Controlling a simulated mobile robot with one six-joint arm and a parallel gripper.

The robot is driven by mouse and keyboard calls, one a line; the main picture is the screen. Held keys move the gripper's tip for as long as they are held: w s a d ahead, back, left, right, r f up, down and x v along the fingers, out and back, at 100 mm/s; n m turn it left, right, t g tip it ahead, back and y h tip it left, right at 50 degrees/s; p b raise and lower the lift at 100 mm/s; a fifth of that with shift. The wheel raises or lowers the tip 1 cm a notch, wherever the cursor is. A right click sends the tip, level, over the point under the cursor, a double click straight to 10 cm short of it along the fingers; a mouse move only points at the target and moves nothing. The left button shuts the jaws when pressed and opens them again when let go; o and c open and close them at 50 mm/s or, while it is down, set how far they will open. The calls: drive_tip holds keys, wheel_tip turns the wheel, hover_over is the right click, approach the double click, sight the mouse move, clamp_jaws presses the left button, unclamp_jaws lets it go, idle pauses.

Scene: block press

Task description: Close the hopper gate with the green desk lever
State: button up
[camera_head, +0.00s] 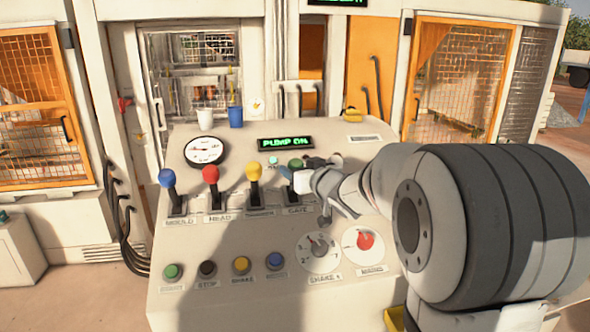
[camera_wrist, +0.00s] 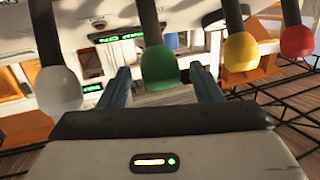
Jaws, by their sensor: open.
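The green lever knob (camera_head: 295,163) stands at the right of the lever row on the desk, above a label that reads GATE; my gripper partly hides its shaft. My gripper (camera_head: 301,170) is at this lever from the right. In the wrist view, the green knob (camera_wrist: 160,68) and its dark shaft show between the two blue fingers of my gripper (camera_wrist: 160,82). The fingers are apart, one on each side, with visible gaps, so the gripper is not closed on it. I cannot make out the hopper gate itself.
Yellow (camera_head: 254,172), red (camera_head: 210,174) and blue (camera_head: 167,178) levers stand left of the green one. A pale knob (camera_wrist: 58,90) is on its other side in the wrist view. Buttons (camera_head: 241,265) and dials (camera_head: 318,252) lie in front; cups (camera_head: 235,117) stand behind.

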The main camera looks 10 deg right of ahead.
drive_tip(key=shift+v, duration=2.75)
